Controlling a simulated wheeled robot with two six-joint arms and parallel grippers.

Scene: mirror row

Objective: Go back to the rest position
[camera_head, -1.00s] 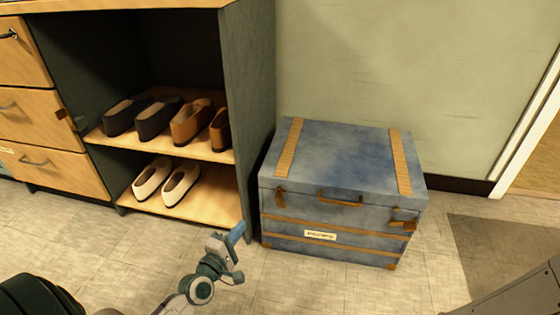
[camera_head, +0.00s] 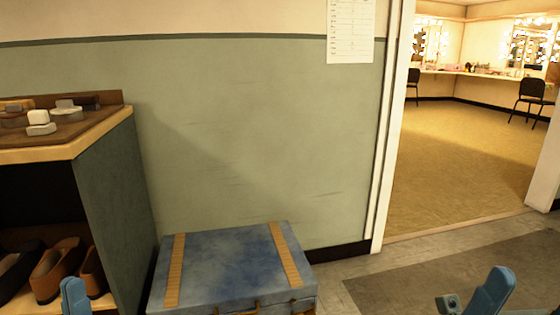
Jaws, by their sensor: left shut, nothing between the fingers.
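My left gripper (camera_head: 75,297) shows at the bottom left as a blue fingertip in front of the shoe shelf. It is shut and empty. Most of its hand and arm lies below the picture. A blue part of my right gripper (camera_head: 490,292) shows at the bottom right, over the dark floor mat. The rest of it is cut off by the lower edge, so its jaws cannot be judged. Neither gripper holds anything that I can see.
The blue trunk (camera_head: 225,269) with tan straps stands against the green wall, between the grippers in the picture. A shoe cabinet (camera_head: 112,195) stands left, with small items on its top. A doorway right opens onto a room with black chairs (camera_head: 531,92) and lit mirrors.

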